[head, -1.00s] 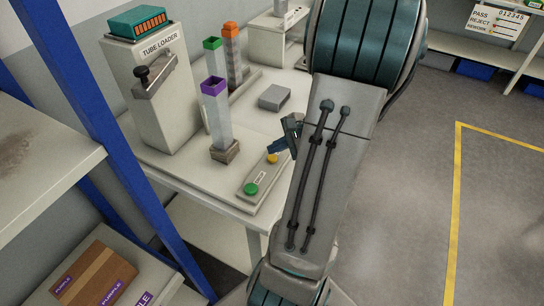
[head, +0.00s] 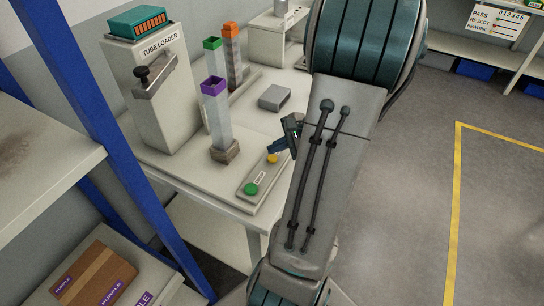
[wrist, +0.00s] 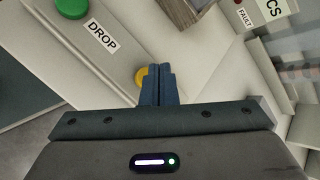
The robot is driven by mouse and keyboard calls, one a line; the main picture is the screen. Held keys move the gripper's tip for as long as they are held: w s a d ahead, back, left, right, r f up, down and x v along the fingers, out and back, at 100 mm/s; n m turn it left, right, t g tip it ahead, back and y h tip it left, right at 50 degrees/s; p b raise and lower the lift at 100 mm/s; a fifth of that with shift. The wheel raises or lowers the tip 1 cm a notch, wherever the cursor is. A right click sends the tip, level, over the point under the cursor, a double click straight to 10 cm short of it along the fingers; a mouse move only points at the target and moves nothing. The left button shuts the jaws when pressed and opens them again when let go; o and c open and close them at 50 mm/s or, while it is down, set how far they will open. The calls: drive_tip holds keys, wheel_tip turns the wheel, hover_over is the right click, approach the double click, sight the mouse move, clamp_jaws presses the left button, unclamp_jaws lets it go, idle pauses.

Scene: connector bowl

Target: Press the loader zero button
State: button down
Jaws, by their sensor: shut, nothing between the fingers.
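A control strip (head: 262,178) on the table's front edge carries a green button (head: 251,189) and a yellow button (head: 272,158). In the wrist view the label DROP (wrist: 101,36) lies between the green button (wrist: 72,8) and the yellow button (wrist: 140,76). No label reading zero is legible. My gripper (head: 273,149) is shut and empty, its fingertips at the yellow button. In the wrist view the shut fingers (wrist: 160,70) cover the right part of the yellow button. I cannot tell whether they touch it.
The tube loader (head: 155,90) stands at the table's back left. Purple (head: 217,120), green (head: 214,60) and orange-topped tubes (head: 232,60) stand upright beside it. A grey block (head: 275,97) lies behind my gripper. A blue rack post (head: 100,130) is at the left. The floor at right is clear.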

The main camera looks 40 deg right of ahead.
sight(276, 158)
drive_tip(key=shift+f, duration=0.1)
drive_tip(key=shift+f+b, duration=0.35)
drive_tip(key=shift+b, duration=0.15)
drive_tip(key=shift+f+b, duration=0.5)
drive_tip(key=shift+f, duration=0.05)
idle(0.4)
drive_tip(key=shift+r, duration=0.1)
drive_tip(key=shift+r+p, duration=0.7)
drive_tip(key=shift+r, duration=0.2)
drive_tip(key=shift+r, duration=0.1)
wheel_tip(276, 158, up, 5)
drive_tip(key=p, duration=0.3)
drive_tip(key=shift+p, duration=0.4)
idle(0.5)
